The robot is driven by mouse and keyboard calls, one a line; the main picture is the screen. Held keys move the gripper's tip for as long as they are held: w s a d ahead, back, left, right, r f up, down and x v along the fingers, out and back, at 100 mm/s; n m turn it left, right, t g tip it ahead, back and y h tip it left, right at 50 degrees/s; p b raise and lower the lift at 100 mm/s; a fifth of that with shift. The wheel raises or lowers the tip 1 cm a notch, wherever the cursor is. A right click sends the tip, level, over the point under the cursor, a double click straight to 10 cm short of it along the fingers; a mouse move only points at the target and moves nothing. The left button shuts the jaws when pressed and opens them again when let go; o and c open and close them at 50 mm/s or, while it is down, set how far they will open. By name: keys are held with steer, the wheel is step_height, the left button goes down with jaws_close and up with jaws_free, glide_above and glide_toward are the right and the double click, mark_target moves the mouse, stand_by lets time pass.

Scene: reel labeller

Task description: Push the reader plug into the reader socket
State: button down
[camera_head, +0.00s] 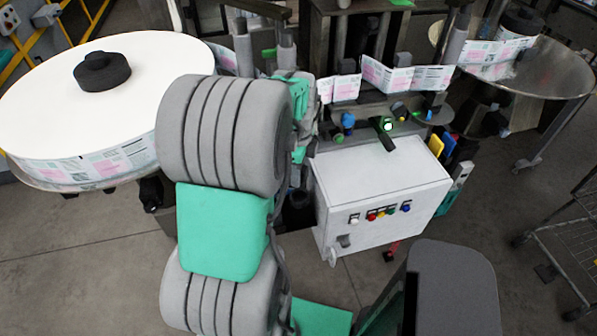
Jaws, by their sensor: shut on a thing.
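My arm fills the middle of the head view and hides much of the work area. Only a small dark part of my gripper (326,130) shows past the wrist, at the left end of the machine's front. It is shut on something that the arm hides. I cannot make out the reader plug or the reader socket. A dark reader-like device (385,131) with a lit green spot stands above the back edge of the white cabinet.
The white cabinet (375,190) has a row of coloured buttons on its front. A large label reel (110,110) stands at left, a round metal table (540,72) at right. A printed label web (408,76) runs behind. A wire cart (570,235) stands at far right.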

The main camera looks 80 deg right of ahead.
steer(key=shift+a+f, duration=0.3)
steer(key=shift+f, duration=0.2)
stand_by(0.8)
steer(key=c, duration=1.3)
jaws_free()
steer(key=shift+a, duration=0.1)
steer(key=o, duration=0.4)
steer(key=shift+d+r, duration=0.15)
steer(key=shift+d, duration=0.15)
steer(key=shift+d+r, duration=0.1)
steer(key=shift+r, duration=0.2)
steer(key=r, duration=0.2)
steer(key=r+b, duration=0.1)
steer(key=r, duration=0.4)
steer(key=shift+a+b, duration=0.25)
steer(key=shift+b, duration=0.05)
